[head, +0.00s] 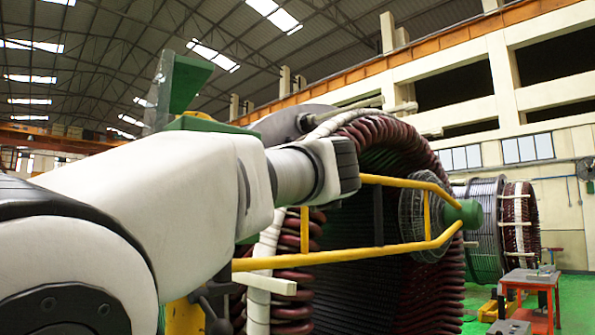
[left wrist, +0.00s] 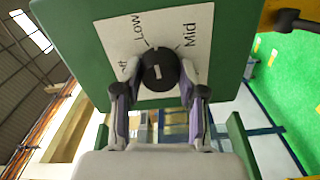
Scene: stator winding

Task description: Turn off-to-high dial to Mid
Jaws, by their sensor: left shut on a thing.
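The dial (left wrist: 158,62) is a black round knob with a small pale mark, on a white label plate (left wrist: 112,32) fixed to a green panel (left wrist: 75,42). In the left wrist view "Low" is printed above left of the knob and "Mid" above right; the "Off" label at the left is partly hidden. My left gripper (left wrist: 163,76) is shut on the knob, with a finger on each side. The exact setting of the mark is unclear. In the head view my left arm hides the gripper and dial. My right gripper is out of view.
A large stator with dark red coils (head: 375,130) fills the middle of the head view. A yellow rail frame (head: 340,256) stands in front of it. An orange-red table (head: 530,285) is at the far right on green floor.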

